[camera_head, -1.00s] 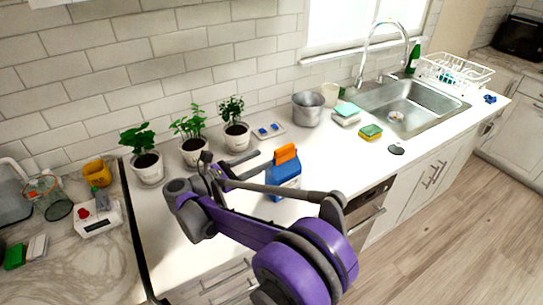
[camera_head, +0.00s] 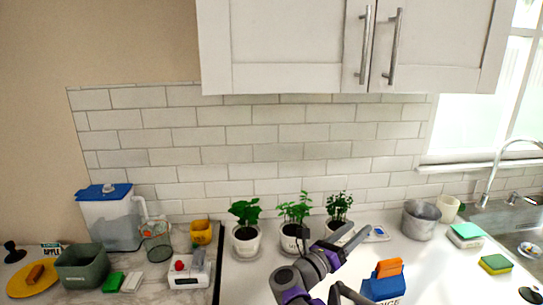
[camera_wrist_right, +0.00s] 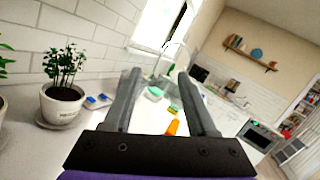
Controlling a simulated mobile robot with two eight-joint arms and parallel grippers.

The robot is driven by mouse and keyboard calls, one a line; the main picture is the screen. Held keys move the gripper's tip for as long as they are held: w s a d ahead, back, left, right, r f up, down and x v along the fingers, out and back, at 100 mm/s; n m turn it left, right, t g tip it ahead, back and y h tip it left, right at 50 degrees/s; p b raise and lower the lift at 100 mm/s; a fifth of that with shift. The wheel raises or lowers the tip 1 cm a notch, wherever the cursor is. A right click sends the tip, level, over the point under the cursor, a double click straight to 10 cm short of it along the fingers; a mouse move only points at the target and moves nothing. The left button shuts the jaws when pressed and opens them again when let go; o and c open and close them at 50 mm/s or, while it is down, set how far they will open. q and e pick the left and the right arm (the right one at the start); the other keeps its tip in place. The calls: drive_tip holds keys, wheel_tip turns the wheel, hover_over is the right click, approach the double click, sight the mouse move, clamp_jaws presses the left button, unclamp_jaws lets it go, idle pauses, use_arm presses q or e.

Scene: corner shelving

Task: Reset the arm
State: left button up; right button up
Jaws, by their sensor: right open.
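My right gripper (camera_head: 354,233) is open above the white counter, near the potted plants. In the right wrist view its two grey fingers (camera_wrist_right: 158,76) stand wide apart with nothing held between them. A blue carton with an orange top (camera_head: 383,288) stands on the counter just right of my right arm. In the right wrist view only an orange bit of it (camera_wrist_right: 172,128) shows between the fingers. My left gripper is in neither view.
Several potted plants (camera_head: 246,240) line the wall. A water pitcher (camera_head: 110,222) and green bin (camera_head: 82,268) stand left.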

drive_tip(key=a+r+n+t+y, duration=0.2)
drive_tip(key=a+n+t+y, duration=0.15)
drive_tip(key=n+y, duration=0.4)
drive_tip(key=a+r+n+t+y, duration=0.2)
drive_tip(key=a+n+t+y, duration=0.15)
drive_tip(key=n, duration=0.75)
drive_tip(key=s+a+f+n+g+y, duration=0.4)
drive_tip(key=s+f+n+y, duration=0.45)
drive_tip(key=n, duration=0.45)
drive_tip(key=s+d+f+n+g+h, duration=0.1)
drive_tip(key=s+d+f+n+g, duration=0.1)
drive_tip(key=s+f, duration=0.4)
drive_tip(key=s+d+f+n+g+h, duration=0.1)
drive_tip(key=s+f+n+g, duration=0.3)
drive_tip(key=s, duration=0.5)
drive_tip(key=s+d+f+n+g+h, duration=0.1)
drive_tip(key=s+d+f+n+g, duration=0.2)
drive_tip(key=s+f+n, duration=0.2)
wheel_tip(320, 180, down, 4)
drive_tip(key=s, duration=0.2)
drive_tip(key=shift+s+g, duration=0.3)
drive_tip(key=shift+s, duration=0.05)
drive_tip(key=shift+d+f, duration=0.1)
drive_tip(key=shift+w, duration=0.1)
drive_tip(key=shift+c, duration=1)
